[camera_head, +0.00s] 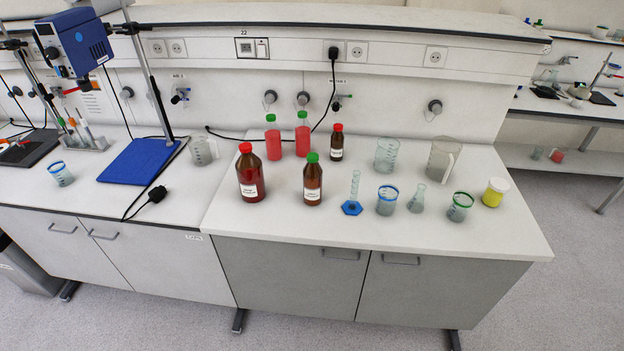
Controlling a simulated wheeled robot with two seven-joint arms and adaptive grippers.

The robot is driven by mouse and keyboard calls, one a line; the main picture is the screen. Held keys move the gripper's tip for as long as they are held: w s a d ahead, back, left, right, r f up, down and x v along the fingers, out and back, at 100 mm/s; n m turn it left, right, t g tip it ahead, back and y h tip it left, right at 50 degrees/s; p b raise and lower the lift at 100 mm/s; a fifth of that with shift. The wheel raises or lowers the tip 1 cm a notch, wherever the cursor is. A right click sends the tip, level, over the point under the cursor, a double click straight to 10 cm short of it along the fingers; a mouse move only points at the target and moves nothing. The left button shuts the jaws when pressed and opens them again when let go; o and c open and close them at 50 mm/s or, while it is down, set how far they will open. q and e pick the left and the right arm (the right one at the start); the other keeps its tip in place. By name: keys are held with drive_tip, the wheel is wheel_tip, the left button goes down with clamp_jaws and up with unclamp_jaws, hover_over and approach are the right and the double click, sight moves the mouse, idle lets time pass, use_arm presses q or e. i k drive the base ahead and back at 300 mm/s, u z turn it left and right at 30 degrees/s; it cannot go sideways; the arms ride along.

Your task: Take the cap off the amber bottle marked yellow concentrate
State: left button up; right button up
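Three amber-brown bottles stand upright and capped on the white bench. A large one (250,181) with a red cap (245,148) is at the front left of the bench section. A medium one (312,180) with a green cap (312,157) stands to its right. A small one (336,146) with a red cap (337,127) stands farther back. The two front bottles have white labels facing me, but the print is too small to read, so I cannot tell which is marked yellow concentrate. Neither of my grippers is in view.
Two red-filled bottles (273,146) stand behind. A volumetric flask (353,190), beakers (387,201), a small conical flask (417,199), a jug (441,160) and a yellow jar (494,193) stand to the right. A blue stirrer stand (140,162) is left. The bench's front strip is clear.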

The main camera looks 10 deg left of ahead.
sight(313, 173)
drive_tip(key=u, duration=2.2)
drive_tip(key=i, duration=1.2)
drive_tip(key=z, duration=2.8)
